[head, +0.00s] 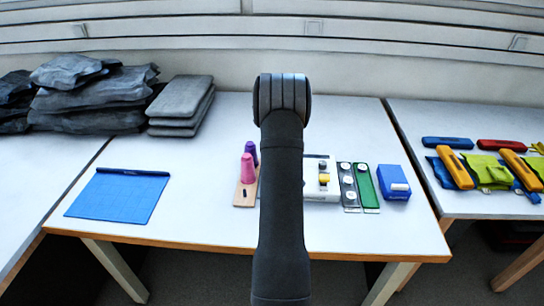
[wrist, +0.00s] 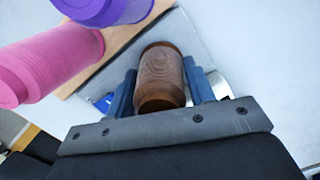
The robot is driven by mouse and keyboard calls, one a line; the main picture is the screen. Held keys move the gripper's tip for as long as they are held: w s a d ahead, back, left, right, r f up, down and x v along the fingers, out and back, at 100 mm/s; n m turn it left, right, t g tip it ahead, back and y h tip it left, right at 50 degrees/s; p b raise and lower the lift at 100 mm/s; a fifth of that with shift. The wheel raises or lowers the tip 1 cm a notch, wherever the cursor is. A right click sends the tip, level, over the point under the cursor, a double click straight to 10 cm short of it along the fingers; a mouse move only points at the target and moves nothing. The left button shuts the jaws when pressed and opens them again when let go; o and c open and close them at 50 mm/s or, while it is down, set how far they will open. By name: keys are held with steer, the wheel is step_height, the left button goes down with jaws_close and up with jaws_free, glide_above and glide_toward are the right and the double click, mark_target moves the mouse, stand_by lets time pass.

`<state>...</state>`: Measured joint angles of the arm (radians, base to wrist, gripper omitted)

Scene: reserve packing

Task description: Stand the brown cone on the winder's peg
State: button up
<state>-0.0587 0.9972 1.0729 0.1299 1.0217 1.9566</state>
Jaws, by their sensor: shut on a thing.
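The brown cone (wrist: 160,75) is between the blue fingers of my gripper (wrist: 162,88) in the wrist view, with its rounded end facing the camera. The gripper is shut on it. My arm hides both the gripper and the brown cone in the head view. A white device with a dark and a yellow knob (head: 325,188), perhaps the winder, is partly hidden behind my arm. I cannot make out its peg. In the wrist view a grey surface lies beneath the cone; I cannot tell whether they touch.
A pink cone (head: 247,168) and a purple cone (head: 253,150) stand on a wooden board (head: 239,199) just left of my arm. Grey and green strips (head: 362,182) and a blue box (head: 394,185) lie to the right. A blue mat (head: 118,195) is at left, with clear table between.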

steer(key=shift+f, duration=0.1)
stand_by(0.3)
steer(key=o, duration=1.5)
steer(key=shift+r, duration=5.5)
steer(key=shift+f, duration=3.9)
